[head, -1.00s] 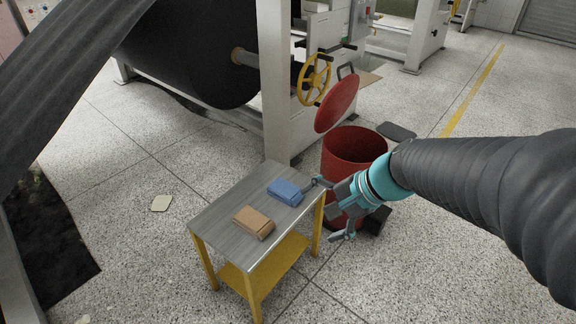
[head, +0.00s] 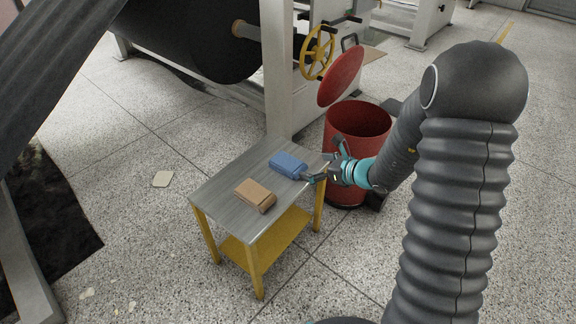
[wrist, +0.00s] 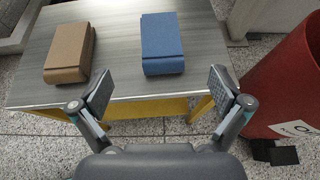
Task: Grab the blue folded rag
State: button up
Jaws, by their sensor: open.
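The blue folded rag (head: 288,164) lies flat on the grey top of a small table (head: 222,195), near its right back corner. In the wrist view the blue rag (wrist: 162,43) is ahead of my gripper (wrist: 162,98), between the lines of its two spread fingers. My gripper (head: 322,166) is open and empty at the table's right edge in the head view, close to the rag. Whether a finger touches the rag is hard to tell in the head view; in the wrist view they look apart.
A brown folded rag (head: 256,195) lies left of the blue one, also in the wrist view (wrist: 70,52). A red bin (head: 357,125) with its red lid (head: 341,76) raised stands close behind my gripper. A white machine post (head: 277,70) rises behind the table.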

aim_at(290, 163)
jog(key=x, duration=0.6)
jog(key=shift+w+a, duration=0.15)
jog(key=shift+a, duration=0.15)
jog(key=shift+x, duration=2.55)
jog(key=shift+d+f, duration=0.1)
jog(key=shift+f, duration=0.05)
jog(key=c, duration=1.2)
